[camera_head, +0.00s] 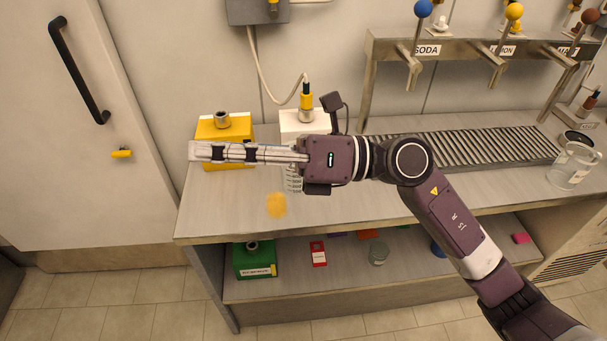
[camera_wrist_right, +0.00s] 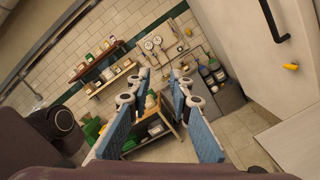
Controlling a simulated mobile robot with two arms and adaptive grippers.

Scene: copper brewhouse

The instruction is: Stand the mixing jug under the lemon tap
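The lemon tap (camera_head: 497,62) has a yellow ball knob and hangs from the metal tap rail, between the soda tap and a brown-knobbed tap. A clear jug (camera_head: 570,167) stands upright at the right end of the counter, right of the slatted drip tray (camera_head: 465,148). Another clear vessel with marks (camera_head: 292,182) is mostly hidden behind my right gripper; I cannot tell which is the mixing jug. My right gripper (camera_head: 200,151) points left above the counter's left part. Its blue-padded fingers are apart and empty in the right wrist view (camera_wrist_right: 163,85). My left gripper is not in view.
A yellow container (camera_head: 224,127) and a white one (camera_head: 304,121) stand at the back left of the counter. An orange spill (camera_head: 277,205) lies near the front edge. The shelf below holds a green container (camera_head: 254,260) and small items. The counter's front middle is clear.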

